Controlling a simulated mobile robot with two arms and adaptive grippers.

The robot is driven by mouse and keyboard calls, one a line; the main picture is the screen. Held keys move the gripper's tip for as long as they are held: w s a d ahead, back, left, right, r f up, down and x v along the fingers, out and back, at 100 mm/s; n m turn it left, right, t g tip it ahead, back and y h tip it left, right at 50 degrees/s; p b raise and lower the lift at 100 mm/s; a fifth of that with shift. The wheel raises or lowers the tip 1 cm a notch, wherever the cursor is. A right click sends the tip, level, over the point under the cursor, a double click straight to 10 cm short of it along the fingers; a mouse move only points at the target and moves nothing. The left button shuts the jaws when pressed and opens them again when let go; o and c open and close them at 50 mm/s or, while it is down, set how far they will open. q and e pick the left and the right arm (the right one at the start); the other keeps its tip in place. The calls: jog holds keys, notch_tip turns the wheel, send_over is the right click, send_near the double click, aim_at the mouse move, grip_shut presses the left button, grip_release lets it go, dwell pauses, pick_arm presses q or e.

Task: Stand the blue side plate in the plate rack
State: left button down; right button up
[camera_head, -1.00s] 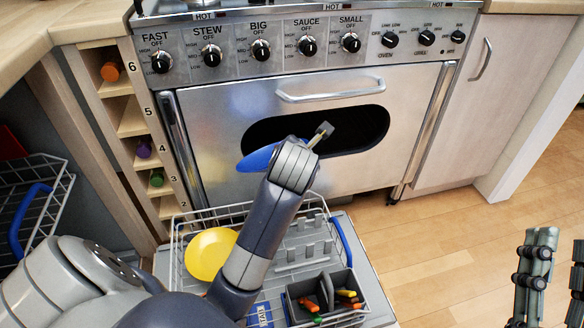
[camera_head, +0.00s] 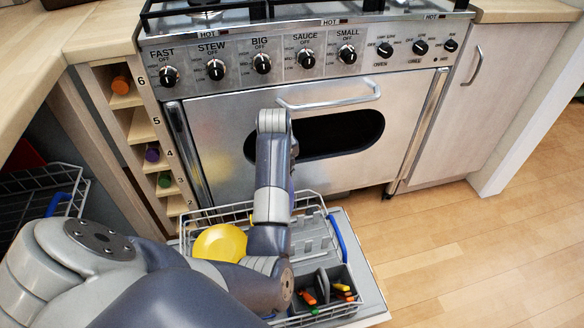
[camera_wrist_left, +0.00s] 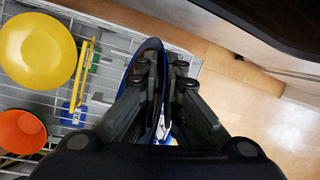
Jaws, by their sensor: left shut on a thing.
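My left gripper (camera_wrist_left: 160,82) is shut on the blue side plate (camera_wrist_left: 151,45), which appears nearly edge-on between the fingers in the left wrist view. In the head view my left arm hides the gripper and nearly all of the plate. The wire plate rack (camera_head: 337,240), with grey prongs and a blue handle, stands below in front of the oven. In the wrist view the plate overlaps the rack's right side; whether it touches the rack cannot be told. My right gripper is out of view.
A cutlery basket (camera_head: 325,290) holds several coloured handles at the front right. The oven door (camera_head: 225,125) rises behind; floor (camera_head: 470,240) is clear at right.

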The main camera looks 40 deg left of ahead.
pick_arm(q)
jog(key=d, duration=0.1)
jog(key=d+f, duration=0.1)
jog(key=shift+d+f+n, duration=0.1)
jog(key=shift+d+n, duration=0.25)
jog(key=shift+n, duration=0.05)
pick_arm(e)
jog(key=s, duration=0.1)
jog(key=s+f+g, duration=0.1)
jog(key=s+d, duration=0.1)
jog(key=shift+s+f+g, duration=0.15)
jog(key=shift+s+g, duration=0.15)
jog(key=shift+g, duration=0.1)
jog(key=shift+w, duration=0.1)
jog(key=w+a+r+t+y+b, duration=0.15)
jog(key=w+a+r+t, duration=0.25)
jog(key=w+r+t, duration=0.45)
pick_arm(q)
notch_tip(320, 180, down, 6)
jog(key=b, duration=0.3)
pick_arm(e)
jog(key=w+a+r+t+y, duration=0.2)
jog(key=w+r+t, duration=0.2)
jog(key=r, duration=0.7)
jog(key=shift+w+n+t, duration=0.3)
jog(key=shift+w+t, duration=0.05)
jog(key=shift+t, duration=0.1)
